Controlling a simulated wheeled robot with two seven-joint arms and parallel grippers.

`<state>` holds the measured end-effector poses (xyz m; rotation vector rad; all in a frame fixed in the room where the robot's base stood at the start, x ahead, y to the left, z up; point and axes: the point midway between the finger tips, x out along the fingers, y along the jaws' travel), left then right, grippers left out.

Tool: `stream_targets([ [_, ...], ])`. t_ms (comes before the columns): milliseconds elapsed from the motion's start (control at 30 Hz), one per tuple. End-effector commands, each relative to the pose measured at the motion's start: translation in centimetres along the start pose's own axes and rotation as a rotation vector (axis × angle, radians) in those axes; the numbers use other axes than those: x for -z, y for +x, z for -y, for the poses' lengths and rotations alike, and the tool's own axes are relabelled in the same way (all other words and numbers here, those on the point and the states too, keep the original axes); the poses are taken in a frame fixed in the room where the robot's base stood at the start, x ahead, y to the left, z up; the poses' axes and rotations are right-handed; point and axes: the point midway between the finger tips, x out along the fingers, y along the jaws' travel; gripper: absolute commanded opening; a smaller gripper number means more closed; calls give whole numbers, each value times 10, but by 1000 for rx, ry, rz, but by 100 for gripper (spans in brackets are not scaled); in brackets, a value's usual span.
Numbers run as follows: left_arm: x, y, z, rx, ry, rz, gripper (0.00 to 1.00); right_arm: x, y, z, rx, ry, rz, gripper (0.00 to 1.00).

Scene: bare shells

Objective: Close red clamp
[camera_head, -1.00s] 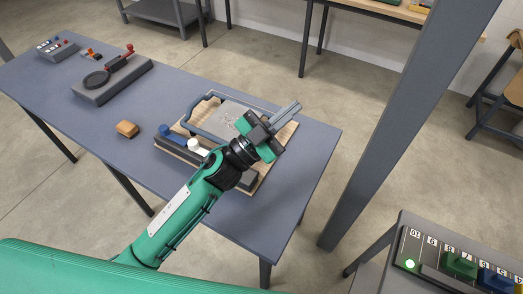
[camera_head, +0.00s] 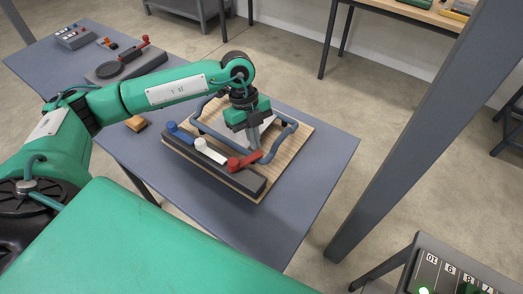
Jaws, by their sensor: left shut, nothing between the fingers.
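The red clamp (camera_head: 244,162) is at the right end of a dark bar (camera_head: 215,165) on a wooden board (camera_head: 289,143). Its lever lies low and slants up to the right. My left gripper (camera_head: 254,146) points down, shut and empty, with its fingertips just above or behind the red lever's right end; I cannot tell if they touch. A white clamp (camera_head: 210,152) and a blue clamp (camera_head: 178,131) sit to its left on the bar. A blue-grey tubular frame (camera_head: 284,141) lies behind, around a pale sheet partly hidden by my gripper. My right gripper is out of view.
The board stands on a blue-grey table (camera_head: 325,150). An orange-brown block (camera_head: 136,124) and a dark fixture with a red handle (camera_head: 118,66) are further left. A grey post (camera_head: 400,130) rises right of the table.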

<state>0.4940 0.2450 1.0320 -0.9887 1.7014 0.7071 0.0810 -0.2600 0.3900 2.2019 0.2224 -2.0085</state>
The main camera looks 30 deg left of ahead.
Motion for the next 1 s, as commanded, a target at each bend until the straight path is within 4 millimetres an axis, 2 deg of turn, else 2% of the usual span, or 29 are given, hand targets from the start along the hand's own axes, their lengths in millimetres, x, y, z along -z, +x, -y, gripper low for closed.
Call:
stream_targets([
  [167,2,23,-1,-5,1,-4,0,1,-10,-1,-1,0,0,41],
  [500,4,94,0,-3,3,-6,0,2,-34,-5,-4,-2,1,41],
  [733,-27,85,0,-1,1,-4,0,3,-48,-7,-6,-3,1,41],
  [1000,-36,84,0,0,4,-5,0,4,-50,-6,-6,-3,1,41],
])
